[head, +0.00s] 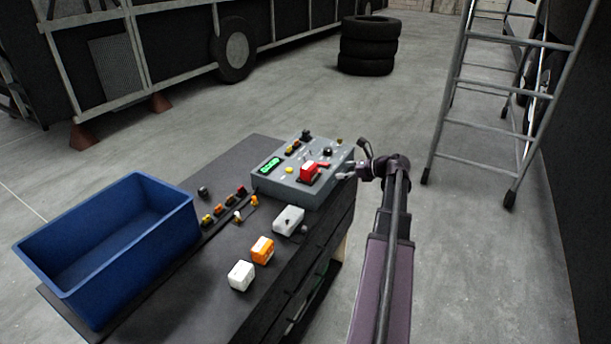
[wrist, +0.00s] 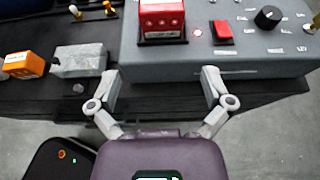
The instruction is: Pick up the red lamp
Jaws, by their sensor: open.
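The red lamp (head: 309,173) is a small red block with a white label on its side. It sits in a dark socket on top of the grey control box (head: 338,184). In the wrist view the red lamp (wrist: 161,17) is at the top, cut off by the frame edge. My gripper (head: 352,161) is at the right side of the control box, level with its top. The wrist view shows my gripper (wrist: 160,78) with its fingers wide apart and nothing between them. The lamp lies ahead of the fingers, in line with the gap, and is not touched.
A red rocker switch (wrist: 222,32) and a black knob (wrist: 268,17) are right of the lamp. Orange (head: 262,250), white (head: 241,275) and grey (head: 288,220) blocks lie on the dark bench (head: 190,290). A blue bin (head: 165,235) stands left; a ladder (head: 480,130) stands right.

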